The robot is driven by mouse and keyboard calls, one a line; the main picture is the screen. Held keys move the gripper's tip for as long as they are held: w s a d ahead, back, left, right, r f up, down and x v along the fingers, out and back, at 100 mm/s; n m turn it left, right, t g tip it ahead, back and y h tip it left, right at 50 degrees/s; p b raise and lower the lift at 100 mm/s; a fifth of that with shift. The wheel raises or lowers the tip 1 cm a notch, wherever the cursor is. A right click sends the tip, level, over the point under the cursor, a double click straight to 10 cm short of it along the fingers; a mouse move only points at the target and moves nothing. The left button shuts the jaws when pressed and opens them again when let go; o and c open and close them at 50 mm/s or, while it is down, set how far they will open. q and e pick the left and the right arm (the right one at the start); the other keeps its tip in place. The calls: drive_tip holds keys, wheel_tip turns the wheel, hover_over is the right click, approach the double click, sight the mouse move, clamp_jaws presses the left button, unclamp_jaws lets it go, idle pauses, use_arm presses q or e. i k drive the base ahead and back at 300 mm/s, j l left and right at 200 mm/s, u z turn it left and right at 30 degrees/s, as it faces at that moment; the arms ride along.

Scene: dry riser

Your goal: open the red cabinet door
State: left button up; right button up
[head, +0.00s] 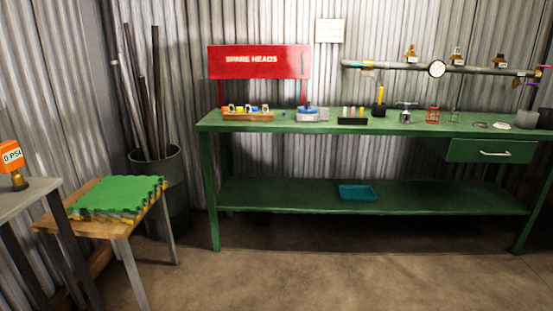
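A red panel or cabinet (258,62) marked "SPARE HEADS" stands above the left end of the green workbench (330,127), against the corrugated wall. It is held up by red posts at its sides. Its flat red front faces me. I cannot make out a handle or hinge, nor tell whether this front is a closed door. Neither of my grippers shows in the head view.
A wooden rack (235,117) and a blue-grey device (310,114) sit on the bench below the red front. A small table with green mats (118,196) and a bin of pipes (158,158) stand left. The floor (350,275) before the bench is clear.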

sight(256, 61)
drive_tip(key=i+l+u, duration=0.4)
drive_tip(key=i+l, duration=0.8)
drive_tip(key=i, duration=0.15)
